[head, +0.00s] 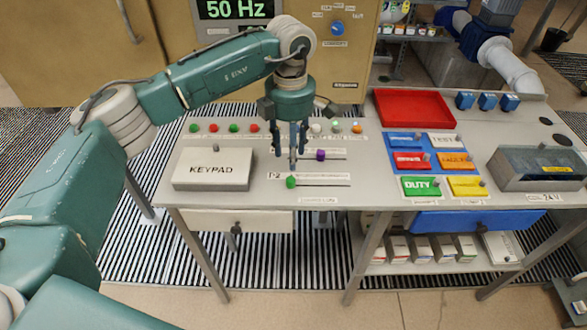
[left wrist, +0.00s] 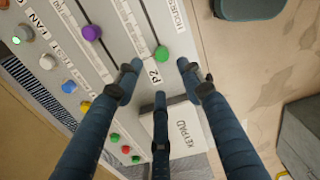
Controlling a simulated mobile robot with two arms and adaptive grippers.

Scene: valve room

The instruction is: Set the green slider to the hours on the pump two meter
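The green slider (head: 291,182) is at the left end of its slot (head: 325,185) on the bench panel, beside a P2 label. In the left wrist view the green slider knob (left wrist: 162,53) shows just beyond the fingertips, with the P2 label (left wrist: 154,72) beside it. My left gripper (head: 291,158) points down over the panel, slightly behind the green slider in the head view. Its fingers (left wrist: 160,80) are spread and empty, apart from the knob. I cannot make out a pump two meter showing hours. My right gripper is not in view.
A purple slider (head: 320,155) sits in the slot behind, close to the left gripper. A raised keypad cover (head: 213,168) stands to the left. Several coloured buttons line the back. A red tray (head: 414,109) and coloured labelled covers stand to the right. A 50 Hz display (head: 235,9) is behind.

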